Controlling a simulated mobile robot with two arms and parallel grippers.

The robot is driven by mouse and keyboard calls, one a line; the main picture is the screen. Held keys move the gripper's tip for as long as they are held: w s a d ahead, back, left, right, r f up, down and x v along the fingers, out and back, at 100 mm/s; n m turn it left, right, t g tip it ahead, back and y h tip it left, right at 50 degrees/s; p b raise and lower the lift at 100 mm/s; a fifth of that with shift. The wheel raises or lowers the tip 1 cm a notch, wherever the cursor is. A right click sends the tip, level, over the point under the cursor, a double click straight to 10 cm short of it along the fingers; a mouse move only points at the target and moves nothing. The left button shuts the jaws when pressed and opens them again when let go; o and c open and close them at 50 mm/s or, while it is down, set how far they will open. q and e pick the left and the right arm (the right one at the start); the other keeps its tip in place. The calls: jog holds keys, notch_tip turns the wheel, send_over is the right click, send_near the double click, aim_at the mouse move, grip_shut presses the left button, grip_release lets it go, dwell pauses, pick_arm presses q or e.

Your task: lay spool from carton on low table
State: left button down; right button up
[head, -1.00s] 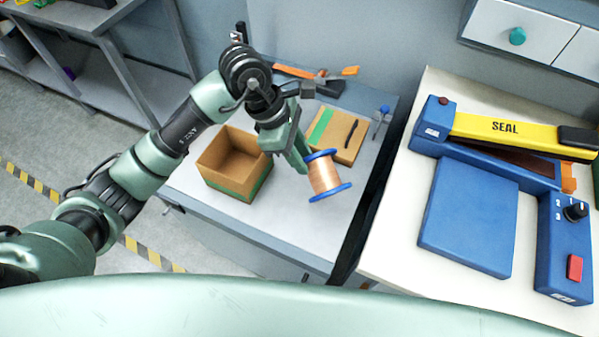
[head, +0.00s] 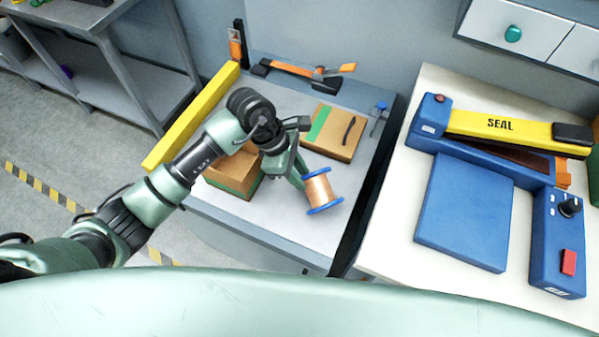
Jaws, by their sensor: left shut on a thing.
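The spool (head: 319,190), copper-coloured wire between blue flanges, is at the fingertips of my left gripper (head: 299,176), which is shut on it. It is tilted, over the front right part of the low grey table (head: 277,221). I cannot tell whether it touches the table top. The open brown carton (head: 232,184) with green tape stands on the table to the left of the spool. My left arm crosses over the carton and hides much of it and its inside. My right gripper is out of view.
A closed cardboard box (head: 331,136) lies behind the spool. A yellow bar (head: 192,115) runs along the table's left edge, and an orange-black tool (head: 300,72) lies at the back. A white table (head: 395,243) with a blue-yellow sealer (head: 500,125) stands right, across a dark gap.

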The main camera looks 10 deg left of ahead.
pick_arm(q)
jog(key=shift+f, duration=0.1)
jog(key=c, duration=1.1)
grip_release()
jog(key=shift+r, duration=0.3)
jog(key=b+v, duration=0.1)
jog(key=v, duration=1)
jog(key=shift+a+r, duration=0.2)
jog(key=shift+r, duration=0.15)
